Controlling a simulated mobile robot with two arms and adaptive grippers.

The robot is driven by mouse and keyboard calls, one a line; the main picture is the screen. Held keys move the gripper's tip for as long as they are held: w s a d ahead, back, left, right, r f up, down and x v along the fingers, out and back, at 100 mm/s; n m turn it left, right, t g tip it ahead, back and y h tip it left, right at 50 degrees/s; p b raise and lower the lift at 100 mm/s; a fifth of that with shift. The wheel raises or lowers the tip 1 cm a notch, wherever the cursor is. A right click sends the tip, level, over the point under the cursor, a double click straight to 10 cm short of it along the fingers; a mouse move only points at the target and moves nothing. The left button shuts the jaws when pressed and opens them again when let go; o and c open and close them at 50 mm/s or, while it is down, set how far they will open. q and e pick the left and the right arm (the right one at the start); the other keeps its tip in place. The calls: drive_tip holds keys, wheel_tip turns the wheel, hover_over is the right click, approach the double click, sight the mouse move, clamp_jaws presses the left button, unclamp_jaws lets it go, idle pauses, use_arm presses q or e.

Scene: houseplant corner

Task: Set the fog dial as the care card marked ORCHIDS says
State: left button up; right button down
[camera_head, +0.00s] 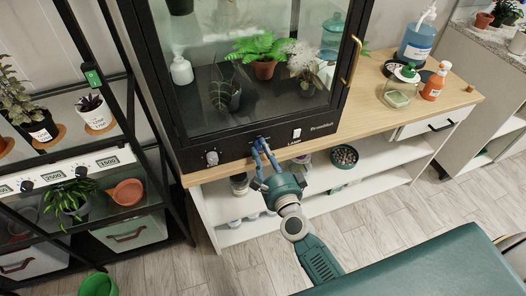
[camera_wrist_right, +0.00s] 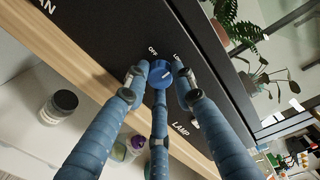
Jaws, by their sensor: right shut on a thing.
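The blue fog dial (camera_wrist_right: 160,73) is on the dark lower panel of the glass plant cabinet (camera_head: 245,147). White lettering beside it reads OFF, with another label starting "LO" partly hidden to its right. My right gripper (camera_head: 262,146) reaches the panel from the front. In the right wrist view its fingers (camera_wrist_right: 160,82) are closed around the dial and touch it. The dial's pointer cannot be read clearly. No card that reads ORCHIDS can be made out. My left gripper is not in view.
A grey fan knob (camera_head: 211,158) sits left on the same panel, and a white lamp switch (camera_head: 297,133) sits close to the right. A jar (camera_wrist_right: 60,106) stands on the shelf below. A plant rack (camera_head: 80,165) stands at left. Bottles (camera_head: 416,42) stand on the wooden top at right.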

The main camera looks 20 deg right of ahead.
drive_tip(key=shift+m, duration=0.4)
drive_tip(key=c, duration=1.4)
unclamp_jaws()
drive_tip(key=shift+c, duration=0.2)
drive_tip(key=shift+s, duration=0.1)
drive_tip(key=s, duration=1.1)
drive_tip(key=shift+s+d+r, duration=0.15)
drive_tip(key=shift+s+r, duration=0.2)
drive_tip(key=shift+s, duration=0.05)
